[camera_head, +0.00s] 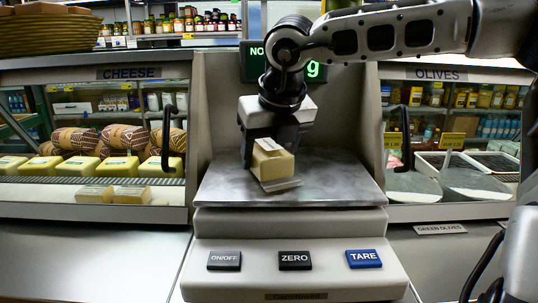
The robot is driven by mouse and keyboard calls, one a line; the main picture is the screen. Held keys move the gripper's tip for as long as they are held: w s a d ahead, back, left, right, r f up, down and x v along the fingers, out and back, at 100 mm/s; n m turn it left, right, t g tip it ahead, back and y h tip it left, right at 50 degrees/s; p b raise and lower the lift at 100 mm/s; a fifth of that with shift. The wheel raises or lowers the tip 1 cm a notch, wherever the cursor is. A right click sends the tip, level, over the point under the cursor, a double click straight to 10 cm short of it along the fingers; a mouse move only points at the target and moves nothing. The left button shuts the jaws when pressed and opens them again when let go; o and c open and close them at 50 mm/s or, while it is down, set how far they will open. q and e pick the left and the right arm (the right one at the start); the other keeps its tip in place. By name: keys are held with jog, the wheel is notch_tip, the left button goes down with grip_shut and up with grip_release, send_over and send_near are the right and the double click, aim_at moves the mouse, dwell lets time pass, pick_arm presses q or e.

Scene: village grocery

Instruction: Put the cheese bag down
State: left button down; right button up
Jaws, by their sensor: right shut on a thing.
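The cheese bag (274,165) is a pale yellow, wrapped block with a lighter top. It is over the metal pan (330,188) of the scale. My right gripper (270,150) points down and is shut on the bag from above, with a finger on each side. The bag looks slightly tilted. A darker patch shows on the pan right under it, and I cannot tell whether the bag touches the pan. My left gripper is not in view.
The scale has ON/OFF (224,261), ZERO (295,260) and TARE (363,259) buttons in front. Its green display (254,61) is partly hidden by my arm. A glass cheese case (100,209) stands left, an olives case (450,213) right. The pan around the bag is clear.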

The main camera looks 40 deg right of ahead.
aim_at(280, 173)
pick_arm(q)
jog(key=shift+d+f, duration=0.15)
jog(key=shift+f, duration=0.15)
pick_arm(e)
jog(key=shift+f, duration=0.2)
jog(key=o, duration=1.2)
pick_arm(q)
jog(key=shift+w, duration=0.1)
pick_arm(e)
jog(key=shift+r, duration=0.2)
pick_arm(q)
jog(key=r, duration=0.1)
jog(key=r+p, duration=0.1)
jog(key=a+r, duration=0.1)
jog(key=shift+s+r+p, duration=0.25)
jog(key=shift+p, duration=0.05)
pick_arm(e)
jog(key=v, duration=1.2)
